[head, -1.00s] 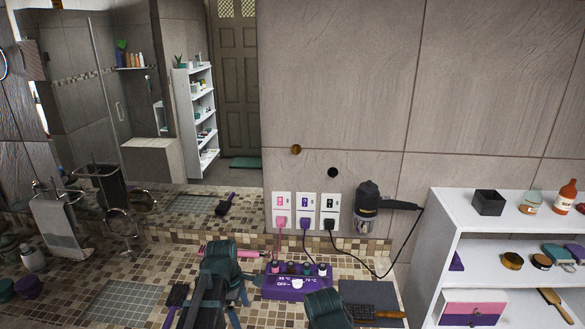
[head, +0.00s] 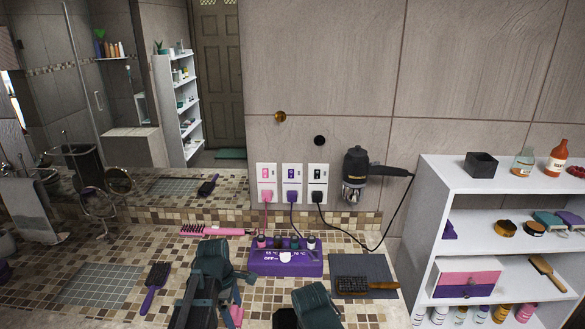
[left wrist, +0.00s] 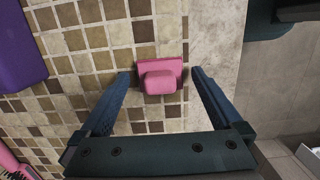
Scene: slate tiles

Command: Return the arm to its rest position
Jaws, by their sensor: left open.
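My left arm (head: 205,280) reaches over the tiled counter in the head view. My left gripper (left wrist: 162,74) is open in the left wrist view, its two fingers spread wide. A small pink block-like item (left wrist: 159,75) lies on the counter between and just beyond the fingertips, with gaps on both sides. It also shows as a pink patch beside my left arm in the head view (head: 237,315), partly hidden. A teal link of my right arm (head: 316,306) is at the lower edge. My right gripper is not visible.
A purple box (head: 287,262) with small bottles stands ahead. A pink brush (head: 207,231), a dark brush (head: 155,287) and a dark mat (head: 375,273) lie nearby. A hair dryer (head: 357,170) is on the wall. A white shelf (head: 437,215) stands right.

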